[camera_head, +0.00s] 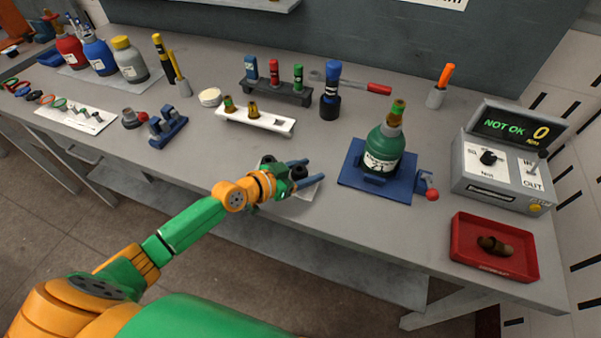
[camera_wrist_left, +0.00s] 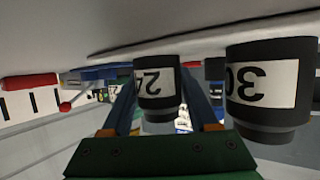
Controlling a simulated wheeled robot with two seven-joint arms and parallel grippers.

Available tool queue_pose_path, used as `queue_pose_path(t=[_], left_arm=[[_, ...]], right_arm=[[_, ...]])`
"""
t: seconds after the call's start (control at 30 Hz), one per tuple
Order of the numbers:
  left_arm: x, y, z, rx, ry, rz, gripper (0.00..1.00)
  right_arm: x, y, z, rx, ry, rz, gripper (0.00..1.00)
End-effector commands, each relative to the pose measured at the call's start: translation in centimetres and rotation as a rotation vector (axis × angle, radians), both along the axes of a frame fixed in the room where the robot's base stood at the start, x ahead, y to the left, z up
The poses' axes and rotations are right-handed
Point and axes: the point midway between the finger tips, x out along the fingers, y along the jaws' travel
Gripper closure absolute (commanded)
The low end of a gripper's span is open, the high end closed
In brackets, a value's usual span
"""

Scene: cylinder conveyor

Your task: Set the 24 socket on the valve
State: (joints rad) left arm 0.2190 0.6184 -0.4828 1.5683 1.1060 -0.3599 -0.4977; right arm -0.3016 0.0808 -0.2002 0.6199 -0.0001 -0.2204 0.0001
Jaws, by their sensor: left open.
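The 24 socket (camera_wrist_left: 158,100) is a black cylinder with a white label reading 24, upside down in the left wrist view. My left gripper (camera_head: 304,174) is open, with its two blue fingers on either side of this socket. I cannot tell whether they touch it. The larger 30 socket (camera_wrist_left: 268,112) stands just beside, outside the fingers. In the head view, one black socket (camera_head: 299,172) shows between the fingers. The brass valve (camera_head: 396,112) tops a green gas cylinder (camera_head: 384,149), upright in a blue holder (camera_head: 351,176) right of the gripper. My right gripper is out of view.
A control box (camera_head: 500,172) reads NOT OK and 0. A red tray (camera_head: 495,262) holds brown parts at the front right. Behind the gripper stand a white rack (camera_head: 272,127), a dark rack (camera_head: 290,96) and a blue-black tool (camera_head: 330,95). Bare table separates gripper and holder.

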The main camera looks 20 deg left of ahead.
Motion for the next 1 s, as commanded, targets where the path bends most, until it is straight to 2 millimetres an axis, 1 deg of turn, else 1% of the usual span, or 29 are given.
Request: queue_pose_path(t=[0.2,0.27,0.3,0.37,0.4,0.43,0.77,0.87,0.97,1.0], left_arm=[[0.1,-0.1,-0.1,0.000,0.000,-0.001,0.40],[0.1,-0.1,-0.1,0.000,0.000,-0.001,0.56],[0.1,-0.1,-0.1,0.000,0.000,-0.001,0.67],[0.1,-0.1,-0.1,0.001,0.000,0.000,0.83],[0.1,-0.1,-0.1,0.001,0.000,0.000,0.94],[0.1,-0.1,-0.1,0.001,0.000,0.000,1.00],[0.1,-0.1,0.2,-0.001,-0.001,0.000,1.00],[0.1,-0.1,1.2,0.000,-0.002,-0.002,1.00],[0.1,-0.1,3.1,0.001,-0.005,-0.002,1.00],[-0.3,0.4,3.9,0.004,-0.003,-0.001,1.00]], right_arm=[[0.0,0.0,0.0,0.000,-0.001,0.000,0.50],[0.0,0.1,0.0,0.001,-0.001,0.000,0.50],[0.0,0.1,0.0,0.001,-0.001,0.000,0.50],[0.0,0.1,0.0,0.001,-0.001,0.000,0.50],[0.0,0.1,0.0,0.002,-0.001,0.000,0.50],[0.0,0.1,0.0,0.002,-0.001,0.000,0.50],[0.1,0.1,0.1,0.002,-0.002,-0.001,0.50],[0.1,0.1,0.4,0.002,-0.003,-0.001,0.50],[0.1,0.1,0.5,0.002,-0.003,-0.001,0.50],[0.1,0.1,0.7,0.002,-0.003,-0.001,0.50]])
